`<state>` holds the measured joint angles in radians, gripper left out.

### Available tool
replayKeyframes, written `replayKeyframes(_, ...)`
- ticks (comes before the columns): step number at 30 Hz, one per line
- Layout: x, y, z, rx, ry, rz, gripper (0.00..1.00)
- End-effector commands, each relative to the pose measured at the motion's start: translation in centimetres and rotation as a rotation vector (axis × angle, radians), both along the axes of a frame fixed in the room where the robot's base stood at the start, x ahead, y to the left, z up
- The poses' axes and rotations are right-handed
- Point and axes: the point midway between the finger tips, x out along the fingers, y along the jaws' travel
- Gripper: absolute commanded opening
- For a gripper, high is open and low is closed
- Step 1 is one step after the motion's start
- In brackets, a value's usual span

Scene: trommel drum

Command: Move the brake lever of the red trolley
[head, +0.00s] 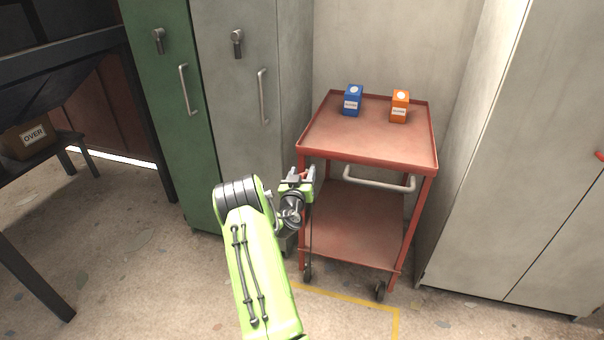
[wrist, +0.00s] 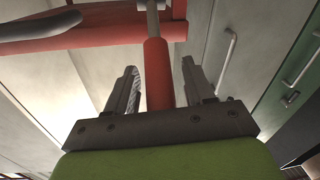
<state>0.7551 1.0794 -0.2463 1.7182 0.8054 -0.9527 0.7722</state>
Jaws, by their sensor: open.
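The red trolley (head: 368,140) stands between the lockers, with a red top tray and a lower shelf. My gripper (head: 300,174) is at the trolley's left front corner, just below the top tray. In the wrist view my gripper (wrist: 159,70) is open, one finger on each side of a red grip on a grey rod, which looks like the brake lever (wrist: 157,75). I see a gap on both sides of the grip. In the head view the lever is mostly hidden by my gripper. A thin dark rod (head: 310,225) runs down beside the left front leg.
A blue box (head: 353,101) and an orange box (head: 400,107) stand on the top tray. The trolley's grey handle bar (head: 378,182) is right of my gripper. Grey lockers (head: 235,100) stand close on the left. Open floor with a yellow line (head: 350,299) lies in front.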

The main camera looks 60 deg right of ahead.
Motion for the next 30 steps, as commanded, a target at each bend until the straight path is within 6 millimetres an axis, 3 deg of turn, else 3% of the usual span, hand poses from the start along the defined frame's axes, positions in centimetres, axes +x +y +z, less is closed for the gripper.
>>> replayKeyframes(2, 0.0, 0.0, 0.0, 0.000, 0.000, 0.000, 0.53)
replayKeyframes(12, 0.0, 0.1, 0.0, 0.000, 0.000, 0.000, 0.01)
replayKeyframes(23, 0.0, 0.0, 0.3, 0.011, 0.001, 0.000, 0.00)
replayKeyframes(30, 0.1, -0.5, 1.6, 0.086, 0.013, -0.001, 0.00)
